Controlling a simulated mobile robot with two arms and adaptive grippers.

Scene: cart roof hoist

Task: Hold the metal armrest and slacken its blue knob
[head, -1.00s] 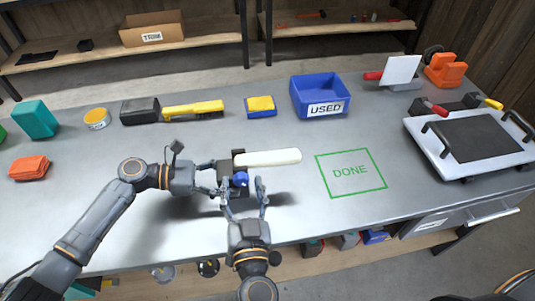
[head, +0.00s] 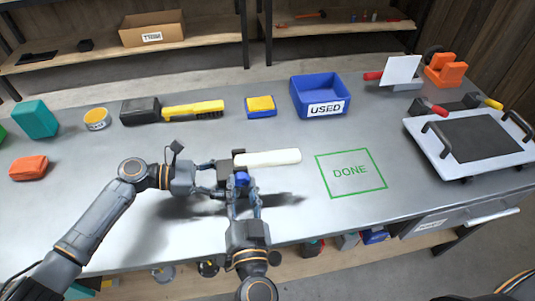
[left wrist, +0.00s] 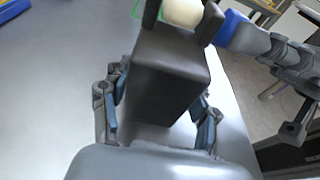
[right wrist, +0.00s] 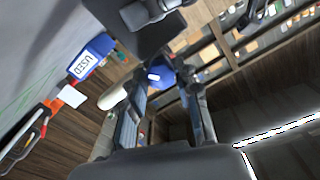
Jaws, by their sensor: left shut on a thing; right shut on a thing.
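The armrest has a dark block-like body (head: 225,171) and a cream bar (head: 272,157) that points right, near the middle of the bench. Its blue knob (head: 242,179) is on the side facing me. My left gripper (head: 219,180) is shut on the dark body from the left; the left wrist view shows its fingers on both sides of the body (left wrist: 170,85). My right gripper (head: 244,197) comes from the front and is shut on the blue knob, which shows between its fingers in the right wrist view (right wrist: 160,75). The fingers partly hide the knob.
A green DONE outline (head: 350,171) lies empty to the right. Behind are a blue USED bin (head: 320,95), a yellow-blue sponge (head: 261,106) and a yellow brush (head: 193,109). A white tray-like plate with handles (head: 440,155) stands at the right. Bare bench surrounds the armrest.

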